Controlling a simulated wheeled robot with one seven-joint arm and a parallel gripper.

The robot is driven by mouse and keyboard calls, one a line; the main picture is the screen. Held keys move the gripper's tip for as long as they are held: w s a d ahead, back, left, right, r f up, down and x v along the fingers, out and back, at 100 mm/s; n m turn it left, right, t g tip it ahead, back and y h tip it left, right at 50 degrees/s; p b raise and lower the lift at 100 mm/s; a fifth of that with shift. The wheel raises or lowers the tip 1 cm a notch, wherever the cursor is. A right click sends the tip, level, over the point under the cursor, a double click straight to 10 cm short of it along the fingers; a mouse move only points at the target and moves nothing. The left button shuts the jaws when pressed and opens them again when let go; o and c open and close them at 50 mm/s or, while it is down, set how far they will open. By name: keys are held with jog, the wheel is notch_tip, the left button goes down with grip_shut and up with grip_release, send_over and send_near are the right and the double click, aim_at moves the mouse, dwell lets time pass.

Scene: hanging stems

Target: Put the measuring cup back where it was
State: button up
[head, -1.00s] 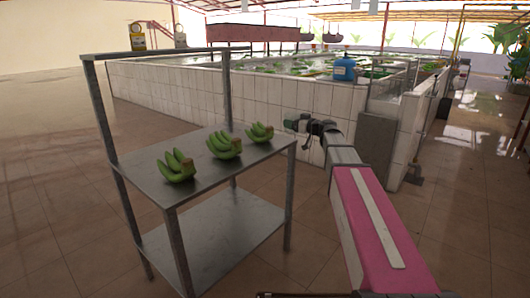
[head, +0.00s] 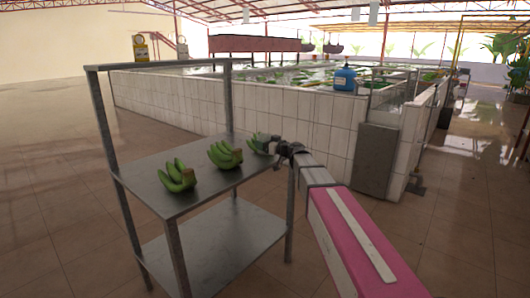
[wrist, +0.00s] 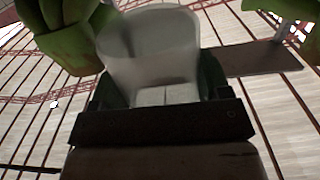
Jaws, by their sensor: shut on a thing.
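A pale, translucent measuring cup (wrist: 152,45) fills the top middle of the wrist view, between the fingers of my gripper (wrist: 160,82). My gripper is shut on it. In the head view my gripper (head: 272,146) is at the right end of the metal rack's top shelf (head: 205,190), in front of the rightmost green banana bunch (head: 256,141), which it partly hides. I cannot make out the cup clearly in the head view. Whether the cup touches the shelf cannot be told.
Two more green banana bunches, the middle one (head: 224,155) and the left one (head: 177,176), lie on the same shelf. Green bananas (wrist: 62,42) are close to the cup in the wrist view. A white-tiled tank (head: 300,115) with a blue jug (head: 344,77) stands behind.

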jog(key=shift+f, duration=1.95)
jog(key=o, duration=1)
jog(key=shift+f, duration=0.1)
